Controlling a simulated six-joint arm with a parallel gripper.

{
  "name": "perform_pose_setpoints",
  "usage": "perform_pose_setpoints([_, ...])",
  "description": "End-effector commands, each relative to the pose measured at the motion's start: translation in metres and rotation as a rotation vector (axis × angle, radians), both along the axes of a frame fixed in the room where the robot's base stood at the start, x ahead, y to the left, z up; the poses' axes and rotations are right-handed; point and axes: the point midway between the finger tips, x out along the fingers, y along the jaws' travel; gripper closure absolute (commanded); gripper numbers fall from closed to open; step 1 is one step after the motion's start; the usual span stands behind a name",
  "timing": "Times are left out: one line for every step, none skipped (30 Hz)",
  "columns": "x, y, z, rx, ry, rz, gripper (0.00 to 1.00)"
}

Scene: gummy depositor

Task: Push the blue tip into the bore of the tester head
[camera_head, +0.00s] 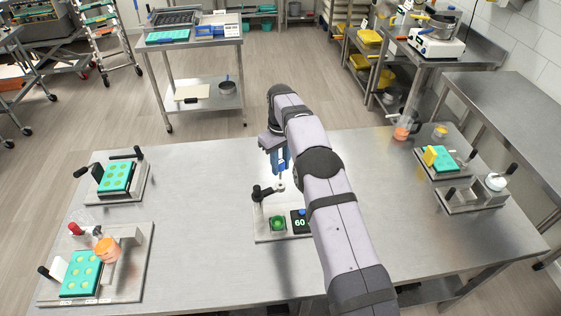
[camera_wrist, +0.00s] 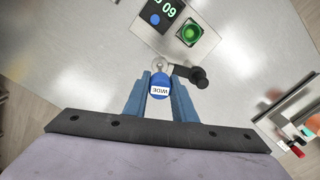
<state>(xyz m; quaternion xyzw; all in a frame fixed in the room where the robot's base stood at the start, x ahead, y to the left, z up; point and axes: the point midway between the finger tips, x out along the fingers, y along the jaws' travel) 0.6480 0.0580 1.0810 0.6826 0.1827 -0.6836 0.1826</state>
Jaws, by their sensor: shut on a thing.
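My gripper (camera_wrist: 160,92) is shut on the blue tip (camera_wrist: 161,79), which has a white label reading "WIDE" in the wrist view. In the head view my blue fingers (camera_head: 281,160) point down over the tester, and a pale lower end shows beneath them. The tester head (camera_wrist: 161,63) is a pale round part just beyond the blue tip, beside a black handle (camera_wrist: 198,76). It also shows in the head view (camera_head: 280,186). The bore is hidden, and I cannot tell whether the tip touches it or is inside it.
Stations with teal moulds stand at the left (camera_head: 80,273), far left (camera_head: 116,178) and right (camera_head: 447,158). My arm covers the tester's right side.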

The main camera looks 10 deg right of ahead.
Motion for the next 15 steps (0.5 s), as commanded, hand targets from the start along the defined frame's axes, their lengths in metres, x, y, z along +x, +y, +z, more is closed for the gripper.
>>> perform_pose_setpoints([0.0, 0.0, -0.006, 0.0, 0.001, 0.0, 1.0])
perform_pose_setpoints([0.0, 0.0, -0.008, 0.0, 0.001, 0.0, 1.0])
perform_pose_setpoints([0.0, 0.0, -0.011, 0.0, 0.0, 0.0, 1.0])
perform_pose_setpoints([0.0, 0.0, -0.012, 0.0, 0.0, 0.0, 1.0])
perform_pose_setpoints([0.0, 0.0, -0.014, 0.0, -0.001, 0.0, 1.0])
perform_pose_setpoints([0.0, 0.0, -0.015, 0.0, -0.001, 0.0, 1.0])
perform_pose_setpoints([0.0, 0.0, -0.017, 0.0, -0.001, 0.0, 1.0])
perform_pose_setpoints([0.0, 0.0, -0.017, 0.0, -0.001, 0.0, 1.0])
perform_pose_setpoints([0.0, 0.0, -0.018, 0.0, -0.002, 0.0, 1.0])
perform_pose_setpoints([0.0, 0.0, -0.019, 0.0, -0.002, 0.0, 1.0])
perform_pose_setpoints([0.0, 0.0, -0.019, 0.0, -0.002, 0.0, 1.0])
perform_pose_setpoints([0.0, 0.0, -0.02, 0.0, -0.002, 0.0, 1.0])
perform_pose_setpoints([0.0, 0.0, -0.02, 0.0, -0.002, 0.0, 1.0])
perform_pose_setpoints([0.0, 0.0, -0.02, 0.0, -0.002, 0.0, 1.0])
perform_pose_setpoints([0.0, 0.0, -0.02, 0.0, -0.002, 0.0, 1.0])
